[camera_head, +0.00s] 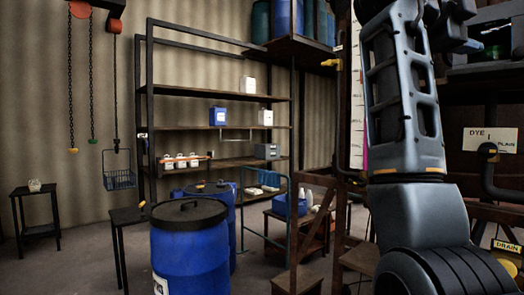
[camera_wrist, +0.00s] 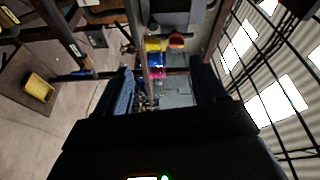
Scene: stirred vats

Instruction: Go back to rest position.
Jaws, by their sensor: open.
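My gripper (camera_wrist: 168,82) shows in the wrist view, its two dark fingers spread apart with nothing between them. The wrist view is turned on its side, with roof windows at the right and floor at the left. In the head view my grey arm rises at the right, and its gripper end is out of the picture. The arm hides part of the structure behind it.
Blue drums (camera_head: 188,250) stand at the centre front. A shelf rack (camera_head: 215,92) is behind, with a hanging basket (camera_head: 119,179) left of it. A small table (camera_head: 38,230) is far left. A yellow bin (camera_wrist: 39,88) shows in the wrist view.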

